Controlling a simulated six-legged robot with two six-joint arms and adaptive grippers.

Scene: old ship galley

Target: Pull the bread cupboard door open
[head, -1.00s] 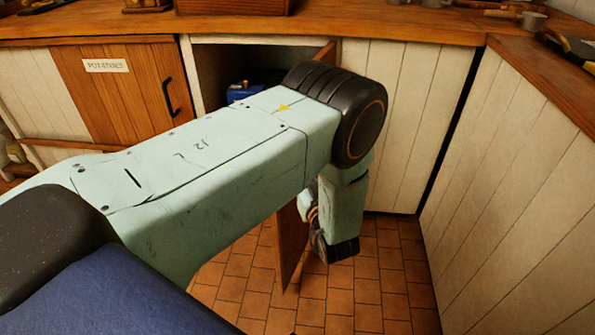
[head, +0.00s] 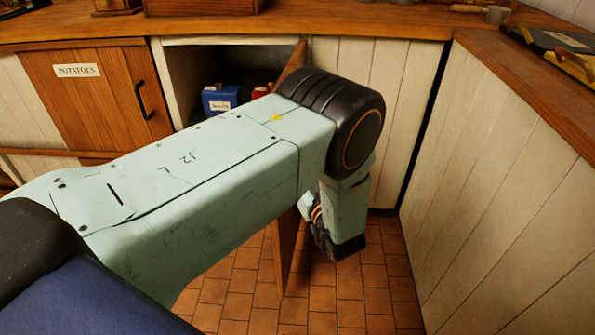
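The bread cupboard door (head: 285,255) is brown wood and stands swung out from the counter front, seen nearly edge-on. Its hinge side is at the right of the dark opening (head: 185,70). My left arm comes in from the left and crosses in front of the opening and the door's middle. My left gripper (head: 338,248) hangs down just right of the door, on its outer side. Its fingers are small and partly hidden, so I cannot tell if they are open or touch the door. The door's handle is hidden. My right gripper is out of view.
A blue tin (head: 220,100) and a red tin (head: 262,91) stand inside the cupboard. A closed door (head: 95,105) labelled POTATOES is to the left. The wooden counter (head: 350,22) runs above. White panels (head: 510,190) close off the right. The tiled floor (head: 375,290) is clear.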

